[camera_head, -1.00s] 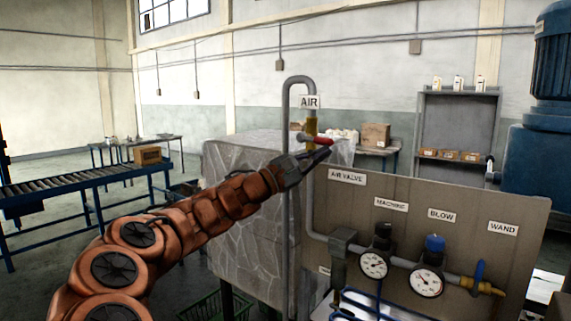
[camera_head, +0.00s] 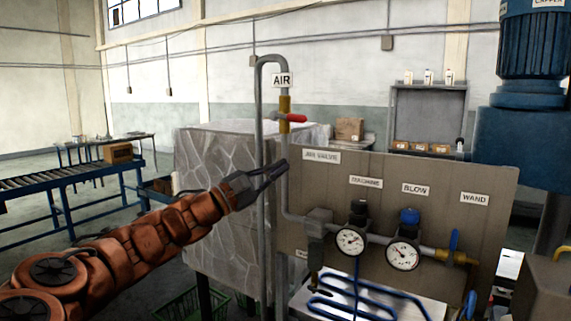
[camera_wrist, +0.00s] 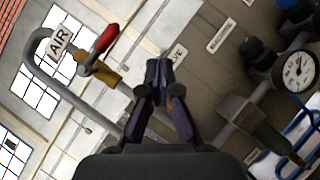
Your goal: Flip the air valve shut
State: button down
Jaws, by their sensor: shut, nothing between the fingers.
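The air valve is a brass body (camera_head: 284,106) on a grey vertical pipe, under a white AIR sign (camera_head: 282,80). Its red handle (camera_head: 295,118) points sideways to the right, across the pipe. In the wrist view the red handle (camera_wrist: 104,38) and the brass body (camera_wrist: 105,74) are at the upper left, nothing touching them. My gripper (camera_head: 283,167) is shut and empty, below the valve and in front of the pipe, apart from the handle. In the wrist view my gripper (camera_wrist: 159,75) has its fingertips together.
A panel (camera_head: 420,215) right of the pipe carries an AIR VALVE label (camera_head: 321,157), two gauges (camera_head: 350,241) and a blue wand lever (camera_head: 454,240). A stone-patterned block (camera_head: 215,200) stands behind the pipe. A blue machine (camera_head: 530,140) is at the right.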

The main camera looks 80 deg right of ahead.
jog(key=shift+w+a+f+b, duration=0.3)
jog(key=shift+a+f, duration=0.2)
jog(key=shift+a, duration=0.15)
jog(key=shift+w+a+f+b, duration=0.15)
jog(key=shift+w+a+f, duration=0.1)
jog(key=shift+a+f, duration=0.3)
jog(key=shift+a, duration=0.15)
jog(key=w+a+f+t+y, duration=0.3)
jog(key=a+f+t, duration=0.1)
jog(key=a+f, duration=0.35)
jog(key=w+a+f+m+t+y, duration=0.15)
jog(key=a+f+t, duration=0.25)
jog(key=a+f, duration=0.4)
jog(key=w+a+f+t+y, duration=0.35)
jog(key=a+f, duration=0.25)
jog(key=f, duration=0.4)
jog(key=a+f+n+t+y, duration=0.1)
jog(key=a+f+n+y, duration=0.1)
jog(key=a, duration=1)
jog(key=a+f+n+t+y, duration=0.2)
jog(key=a+f+y, duration=0.2)
jog(key=a, duration=0.8)
notch_tip(320, 180, down, 2)
jog(key=shift+a+f+y, duration=0.15)
jog(key=shift+a+y, duration=0.2)
jog(key=shift+y, duration=0.05)
